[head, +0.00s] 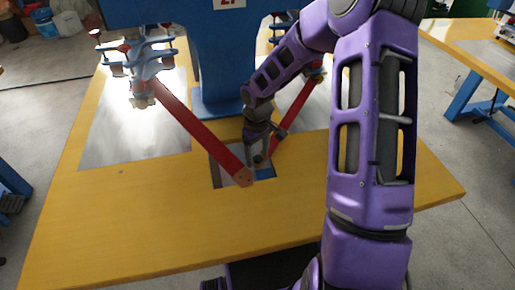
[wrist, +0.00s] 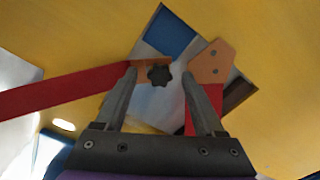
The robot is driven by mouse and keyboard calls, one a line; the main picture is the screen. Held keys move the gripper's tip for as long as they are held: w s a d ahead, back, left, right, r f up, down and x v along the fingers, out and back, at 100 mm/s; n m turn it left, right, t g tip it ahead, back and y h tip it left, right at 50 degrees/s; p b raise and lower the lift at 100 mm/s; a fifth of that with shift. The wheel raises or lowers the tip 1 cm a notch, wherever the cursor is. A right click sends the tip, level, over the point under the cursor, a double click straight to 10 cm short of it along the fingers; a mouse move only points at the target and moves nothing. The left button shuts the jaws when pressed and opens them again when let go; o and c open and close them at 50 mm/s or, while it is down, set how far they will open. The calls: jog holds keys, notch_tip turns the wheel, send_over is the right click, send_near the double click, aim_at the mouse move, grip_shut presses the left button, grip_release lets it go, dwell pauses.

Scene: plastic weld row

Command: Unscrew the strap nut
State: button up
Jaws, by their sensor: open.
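The strap nut (wrist: 159,74) is a dark, star-shaped knob on the orange end of a red strap (wrist: 70,90) in the wrist view. A second red strap (wrist: 203,108) ends in an orange plate (wrist: 212,62) with two dark dots, just right of the nut. My gripper (wrist: 159,86) is open, with one finger on each side of the nut in the picture and a gap on both sides. I cannot tell the height between fingertips and nut. In the head view my gripper (head: 258,146) is over the table opening, and the nut is hard to make out.
The yellow table (head: 130,215) has a rectangular opening (head: 215,172) under the straps. A blue machine column (head: 220,60) stands behind it. A blue spring-like fixture (head: 140,65) holds the left strap's far end. The table's front left is clear.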

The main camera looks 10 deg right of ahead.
jog(key=shift+f, duration=0.1)
grip_shut()
jog(key=shift+r+n+p, duration=0.3)
jog(key=shift+n+p, duration=0.65)
jog(key=shift+n, duration=0.05)
jog(key=shift+n+p, duration=0.5)
jog(key=shift+n, duration=0.2)
jog(key=n+p, duration=0.2)
jog(key=n, duration=0.2)
jog(key=shift+s+n+p, duration=0.1)
jog(key=shift+n+p, duration=0.3)
jog(key=n+p, duration=0.2)
jog(key=n, duration=0.1)
jog(key=shift+n+p, duration=0.45)
jog(key=shift+n, duration=0.35)
jog(key=n, duration=0.3)
jog(key=shift+f, duration=0.25)
jog(key=n, duration=0.3)
jog(key=shift+n, duration=0.4)
